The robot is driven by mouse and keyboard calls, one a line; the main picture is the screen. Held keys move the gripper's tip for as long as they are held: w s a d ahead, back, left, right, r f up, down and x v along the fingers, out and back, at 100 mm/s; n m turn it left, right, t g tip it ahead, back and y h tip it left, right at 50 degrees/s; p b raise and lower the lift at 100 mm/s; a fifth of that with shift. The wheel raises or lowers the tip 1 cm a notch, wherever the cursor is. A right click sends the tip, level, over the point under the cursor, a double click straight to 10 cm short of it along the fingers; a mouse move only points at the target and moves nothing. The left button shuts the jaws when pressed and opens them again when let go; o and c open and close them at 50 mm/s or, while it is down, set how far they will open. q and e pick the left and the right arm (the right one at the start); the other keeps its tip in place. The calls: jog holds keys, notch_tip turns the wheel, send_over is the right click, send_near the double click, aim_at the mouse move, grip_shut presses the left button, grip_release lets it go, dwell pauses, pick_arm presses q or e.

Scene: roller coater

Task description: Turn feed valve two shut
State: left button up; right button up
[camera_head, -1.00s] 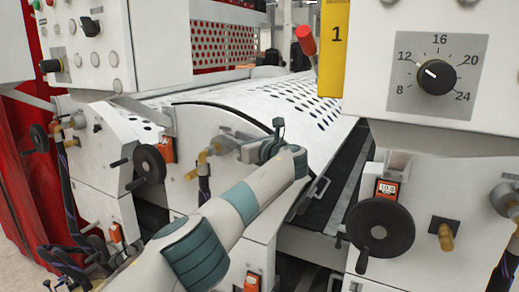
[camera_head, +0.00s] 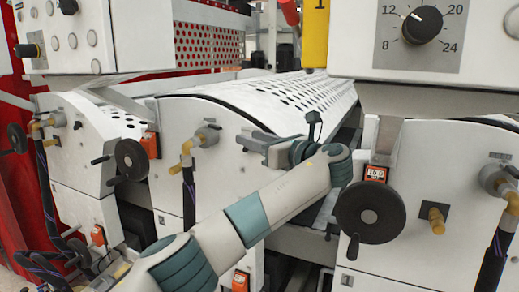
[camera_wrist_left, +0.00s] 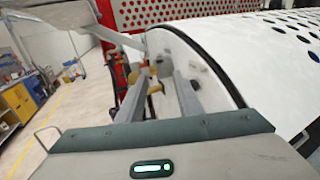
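A valve (camera_head: 207,136) with a grey round body and a brass elbow sits on the end panel of the middle machine unit. A dark hose hangs below it. No number on it is readable. My left gripper (camera_head: 252,143) is to the right of this valve in the head view, with a gap between them, its fingers pointing towards the panel. In the left wrist view the fingers (camera_wrist_left: 159,78) are apart and empty. The brass part (camera_wrist_left: 154,87) shows beyond and between them. Similar valves sit on the left unit (camera_head: 47,124) and the right unit (camera_head: 495,181). My right gripper is out of view.
Black handwheels (camera_head: 131,159) and (camera_head: 370,210) stick out from the panels. A perforated white cover (camera_head: 285,98) curves behind my left arm. A control box with a dial (camera_head: 422,24) overhangs at upper right. Open floor (camera_wrist_left: 65,120) shows at left in the wrist view.

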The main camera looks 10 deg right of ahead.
pick_arm(q)
jog(key=shift+v, duration=1.15)
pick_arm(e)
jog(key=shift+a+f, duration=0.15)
